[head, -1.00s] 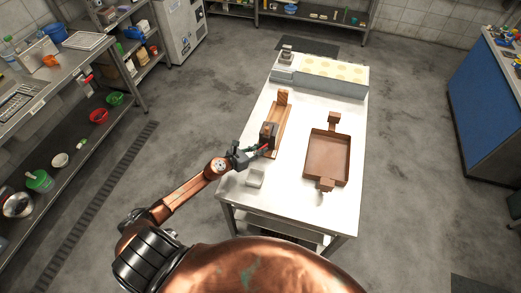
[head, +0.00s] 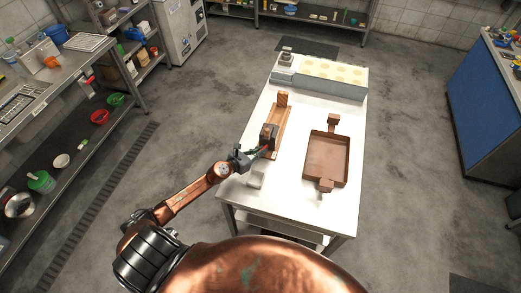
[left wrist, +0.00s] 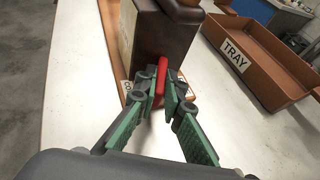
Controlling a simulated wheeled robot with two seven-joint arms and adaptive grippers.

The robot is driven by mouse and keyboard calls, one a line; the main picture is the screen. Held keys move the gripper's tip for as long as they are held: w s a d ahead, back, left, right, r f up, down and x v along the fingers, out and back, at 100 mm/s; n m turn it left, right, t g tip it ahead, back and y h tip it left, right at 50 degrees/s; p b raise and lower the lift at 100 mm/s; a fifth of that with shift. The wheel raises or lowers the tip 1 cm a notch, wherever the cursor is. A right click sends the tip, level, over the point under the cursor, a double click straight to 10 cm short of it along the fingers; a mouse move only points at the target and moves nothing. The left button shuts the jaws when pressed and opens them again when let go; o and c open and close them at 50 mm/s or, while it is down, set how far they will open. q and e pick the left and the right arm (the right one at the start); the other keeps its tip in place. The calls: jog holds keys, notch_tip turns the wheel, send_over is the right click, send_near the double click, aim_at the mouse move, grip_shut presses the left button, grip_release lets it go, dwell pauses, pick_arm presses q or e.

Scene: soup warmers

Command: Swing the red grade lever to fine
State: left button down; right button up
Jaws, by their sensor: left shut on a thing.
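The red grade lever (left wrist: 161,78) shows in the left wrist view, upright against the near face of a dark brown grinder block (left wrist: 160,35). My left gripper (left wrist: 164,100) is shut on the lever, with a finger on each side of it. In the head view the gripper (head: 258,153) is at the near end of the grinder (head: 268,134), which stands on a wooden board (head: 282,122). The lever's lower end and any grade marks are mostly hidden by the fingers. My right gripper is not in view.
A brown tray (head: 327,157) labelled TRAY lies to the right on the white table (head: 295,190). A long grey warmer (head: 330,84) is at the back.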

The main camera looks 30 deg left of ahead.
aim_at(268, 148)
pick_arm(q)
jog(key=shift+w+d+r+n+y+p, duration=0.1)
jog(key=shift+d+n+y+p, duration=0.3)
jog(key=shift+n+y+p, duration=1.05)
jog(key=shift+s+d+r+n+y+p, duration=0.15)
jog(key=shift+d+n+y+p, duration=0.4)
jog(key=shift+p, duration=1.7)
jog(key=shift+w+d+r+n+y+p, duration=0.1)
jog(key=shift+w+d+n+y+p, duration=0.1)
jog(key=shift+n+y+p, duration=1.25)
jog(key=shift+w+d+f+n+g+y+p, duration=0.15)
jog(key=shift+d+n+g+y+p, duration=0.2)
jog(key=shift+y+p, duration=0.4)
jog(key=shift+w+d+f+n+g+y, duration=0.15)
jog(key=shift+d+n+g+y, duration=0.15)
jog(key=shift+n+y, duration=0.45)
jog(key=shift+w+d+n+g+y+b, duration=0.15)
jog(key=shift+w+n+g+y+b, duration=0.05)
jog(key=shift+n+g+y+b, duration=1)
jog(key=shift+y, duration=0.25)
jog(key=c, duration=2.3)
grip_release()
